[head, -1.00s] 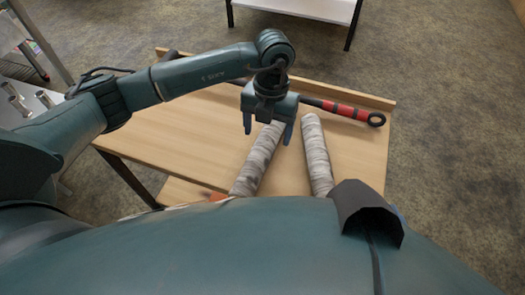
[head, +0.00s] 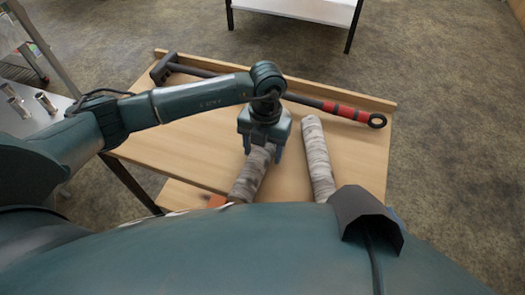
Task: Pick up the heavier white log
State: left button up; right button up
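Two whitish-grey, bark-covered logs lie on the wooden tabletop (head: 180,150), at an angle to each other. My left gripper (head: 264,152) is over the upper part of the left log (head: 248,178), pointing down. Its fingers are on either side of this log, and the log's far end is hidden under the gripper. I cannot tell whether the fingers touch the bark. The right log (head: 318,160) lies apart, just right of the gripper. The near ends of both logs are cut off by my body. My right gripper is not in view.
A long dark-handled tool with red bands (head: 345,109) lies along the table's back edge, behind the gripper. A small orange thing (head: 216,201) is beside the left log's near end. Metal cylinders (head: 45,103) stand on a pale surface at the left. The tabletop's left part is clear.

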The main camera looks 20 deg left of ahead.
pick_arm(q)
jog(key=shift+r, duration=0.1)
jog(key=c, duration=1.1)
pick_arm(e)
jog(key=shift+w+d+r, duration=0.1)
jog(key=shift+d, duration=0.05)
